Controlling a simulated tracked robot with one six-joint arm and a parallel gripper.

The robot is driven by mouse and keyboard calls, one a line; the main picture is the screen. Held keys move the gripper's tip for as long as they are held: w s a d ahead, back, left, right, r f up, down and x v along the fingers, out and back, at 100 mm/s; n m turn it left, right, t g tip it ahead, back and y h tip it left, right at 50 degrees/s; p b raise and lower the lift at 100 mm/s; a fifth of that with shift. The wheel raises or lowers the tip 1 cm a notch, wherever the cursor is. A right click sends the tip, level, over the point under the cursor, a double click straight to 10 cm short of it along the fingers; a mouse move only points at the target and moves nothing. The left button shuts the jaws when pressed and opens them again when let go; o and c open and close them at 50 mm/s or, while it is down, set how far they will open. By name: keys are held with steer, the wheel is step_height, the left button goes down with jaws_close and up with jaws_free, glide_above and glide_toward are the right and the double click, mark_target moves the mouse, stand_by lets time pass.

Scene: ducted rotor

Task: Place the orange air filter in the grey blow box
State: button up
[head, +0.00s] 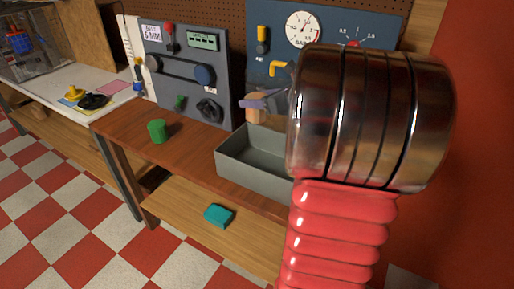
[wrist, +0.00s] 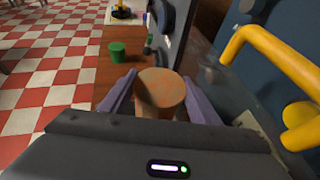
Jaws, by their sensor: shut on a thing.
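The orange air filter (wrist: 160,88) is a short round cylinder with a mottled orange top. In the wrist view it sits between the two purple fingers of my gripper (wrist: 160,98), which is shut on it. In the head view the filter (head: 255,108) shows as a small orange-tan piece below the purple gripper (head: 262,101). The grey blow box (head: 238,172) is an open-topped tray on the brown bench. The filter is held above the box's back part, apart from it. My arm hides the right part of the box.
A green cup (head: 157,131) stands on the bench (head: 185,160) left of the box. A grey panel (head: 190,70) and a blue panel with gauges (head: 270,40) rise behind. A yellow pipe (wrist: 275,60) is close on the right. A teal block (head: 218,215) lies on the lower shelf.

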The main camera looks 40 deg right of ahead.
step_height(320, 180, down, 14)
steer(key=shift+f, duration=0.15)
stand_by(0.4)
steer(key=shift+f, duration=2.1)
steer(key=o, duration=0.8)
steer(key=shift+f, duration=0.1)
steer(key=v, duration=1.2)
